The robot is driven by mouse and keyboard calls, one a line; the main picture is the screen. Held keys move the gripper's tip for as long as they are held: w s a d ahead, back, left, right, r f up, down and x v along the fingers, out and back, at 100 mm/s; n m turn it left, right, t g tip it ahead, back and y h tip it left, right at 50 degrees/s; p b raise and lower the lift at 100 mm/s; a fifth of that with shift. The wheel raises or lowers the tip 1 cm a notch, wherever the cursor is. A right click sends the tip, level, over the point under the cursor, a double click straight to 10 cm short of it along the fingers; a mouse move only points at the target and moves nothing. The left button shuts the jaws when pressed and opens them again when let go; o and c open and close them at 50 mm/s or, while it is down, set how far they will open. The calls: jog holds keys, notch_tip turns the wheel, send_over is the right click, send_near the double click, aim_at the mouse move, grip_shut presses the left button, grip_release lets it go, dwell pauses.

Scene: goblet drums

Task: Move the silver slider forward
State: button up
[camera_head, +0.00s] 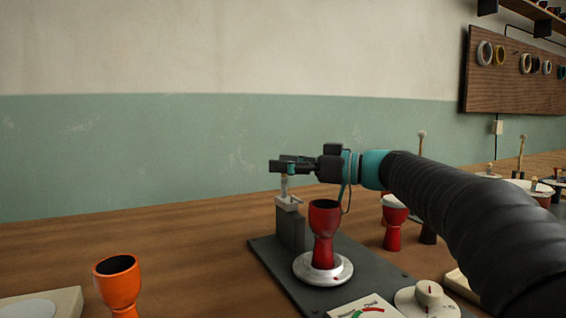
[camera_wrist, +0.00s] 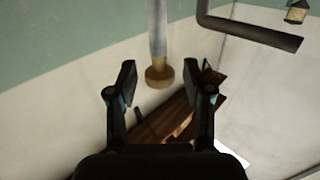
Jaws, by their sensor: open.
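The silver slider (camera_head: 288,202) sits on top of a grey upright block at the back of a dark base plate. A thin silver post (camera_head: 284,185) rises from it to my gripper. My gripper (camera_head: 276,164) is above the slider, level and pointing left. In the wrist view my gripper (camera_wrist: 165,80) has its two fingers apart. A silver rod (camera_wrist: 158,35) with a brass-coloured end (camera_wrist: 160,74) shows at the gap between them, with space on both sides.
A red goblet drum (camera_head: 323,230) stands on a silver round plate (camera_head: 333,277) in front of the block. A dial (camera_head: 364,312) and a knob (camera_head: 429,293) are nearby. An orange goblet (camera_head: 117,283) is at left. More red drums (camera_head: 394,222) stand behind my arm.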

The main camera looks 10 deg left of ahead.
jog(key=shift+a, duration=0.2)
grip_shut()
